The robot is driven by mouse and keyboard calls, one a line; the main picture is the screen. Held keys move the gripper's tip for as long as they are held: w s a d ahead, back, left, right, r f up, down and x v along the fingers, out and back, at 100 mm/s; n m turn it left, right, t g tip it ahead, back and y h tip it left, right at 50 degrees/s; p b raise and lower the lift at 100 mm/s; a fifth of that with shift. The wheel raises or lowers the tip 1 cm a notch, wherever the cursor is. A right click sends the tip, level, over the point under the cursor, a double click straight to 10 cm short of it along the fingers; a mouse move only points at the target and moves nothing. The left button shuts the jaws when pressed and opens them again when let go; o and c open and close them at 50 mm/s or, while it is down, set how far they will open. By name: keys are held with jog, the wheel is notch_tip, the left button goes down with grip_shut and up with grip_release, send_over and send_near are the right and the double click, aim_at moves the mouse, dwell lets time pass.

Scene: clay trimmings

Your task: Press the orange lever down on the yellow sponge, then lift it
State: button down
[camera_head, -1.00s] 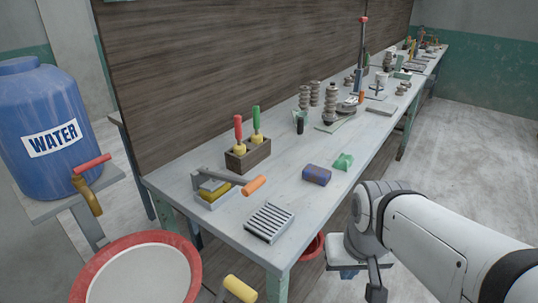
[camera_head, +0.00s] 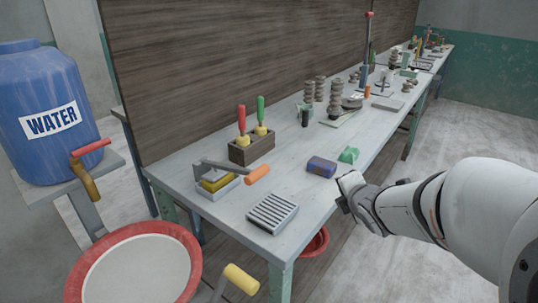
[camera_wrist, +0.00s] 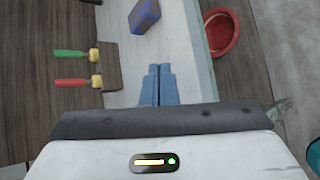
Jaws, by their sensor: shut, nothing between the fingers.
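The orange lever (camera_head: 257,174) is the handle of a grey press arm raised at a slant over the yellow sponge (camera_head: 217,183). The sponge sits in a small grey tray near the left end of the workbench. In the head view my gripper (camera_head: 345,187) is at the bench's front edge, right of the lever and apart from it. In the wrist view my gripper (camera_wrist: 158,72) shows its two blue-grey fingers shut together with nothing between them. The lever and sponge do not show in the wrist view.
A ribbed grey block (camera_head: 272,212) lies before the lever. A wooden holder (camera_head: 250,149) with red- and green-handled tools stands behind it. A blue-purple block (camera_head: 321,167) and a green piece (camera_head: 348,155) lie near my gripper. A red bowl (camera_wrist: 221,32) is below the bench edge.

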jog(key=w+a+f+n+y+b, duration=0.15)
jog(key=a+n+y, duration=0.25)
jog(key=n, duration=0.6)
jog(key=n+g+y+b, duration=0.1)
jog(key=n+g+y, duration=0.1)
jog(key=n+y, duration=0.75)
send_near(274, 212)
jog(key=r+n+h, duration=0.1)
jog(key=r, duration=0.1)
jog(key=w+r+n+h, duration=0.1)
jog(key=r, duration=0.1)
jog(key=shift+a+r, duration=0.15)
jog(key=shift+r, duration=0.1)
jog(key=shift+s+a+n+y, duration=0.25)
jog(key=shift+a+n, duration=0.2)
jog(key=shift+n, duration=0.3)
jog(key=shift+w+a, duration=0.15)
jog(key=shift+a, duration=0.15)
jog(key=x, duration=0.8)
jog(key=shift+a, duration=0.15)
jog(key=r+p, duration=0.1)
jog(key=w+a+r, duration=0.1)
jog(key=r, duration=0.1)
jog(key=shift+w+a+p, duration=0.15)
jog(key=shift+a+p, duration=0.1)
jog(key=shift+p, duration=0.1)
jog(key=shift+w+a+r, duration=0.15)
jog(key=shift+w+r, duration=0.05)
jog(key=shift+r, duration=0.1)
